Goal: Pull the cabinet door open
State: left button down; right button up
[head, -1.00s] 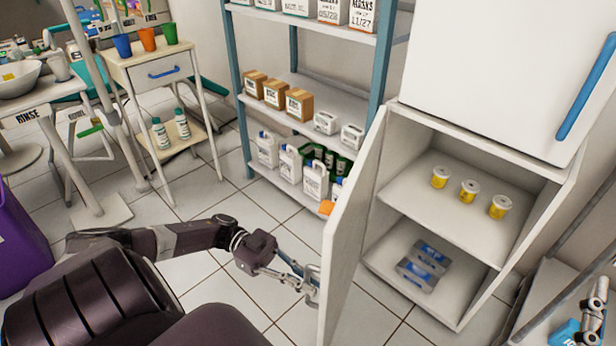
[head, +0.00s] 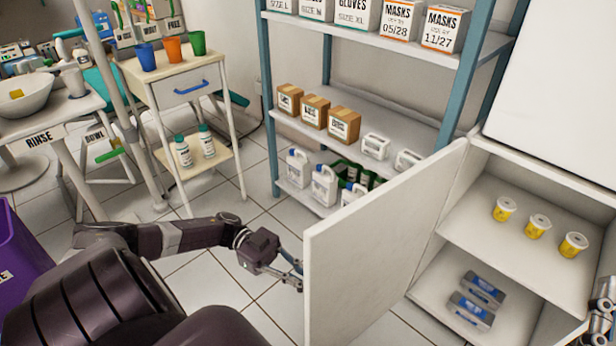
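The white cabinet door (head: 370,245) stands wide open, swung out to the left of the cabinet (head: 450,225).
A blue-framed shelf unit (head: 327,90) with boxes and white jugs stands behind the door. A small drawer cart (head: 180,90) with cups and bottles is at the upper left. A purple bin (head: 20,270) is at the left edge. Tiled floor is clear between cart and door.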

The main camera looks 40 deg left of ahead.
pick_arm(q)
jog(key=shift+a+f, duration=0.1)
jog(key=shift+a, duration=0.2)
pick_arm(e)
jog(key=shift+w+a+f, duration=0.15)
jog(key=shift+a+f, duration=0.05)
jog(key=shift+a, duration=0.1)
pick_arm(q)
jog(key=c, duration=2)
grip_release()
jog(key=shift+a, duration=0.15)
jog(key=a, duration=0.4)
jog(key=s+a, duration=0.1)
jog(key=a, duration=0.6)
jog(key=shift+s+a, duration=0.3)
jog(key=shift+s, duration=0.1)
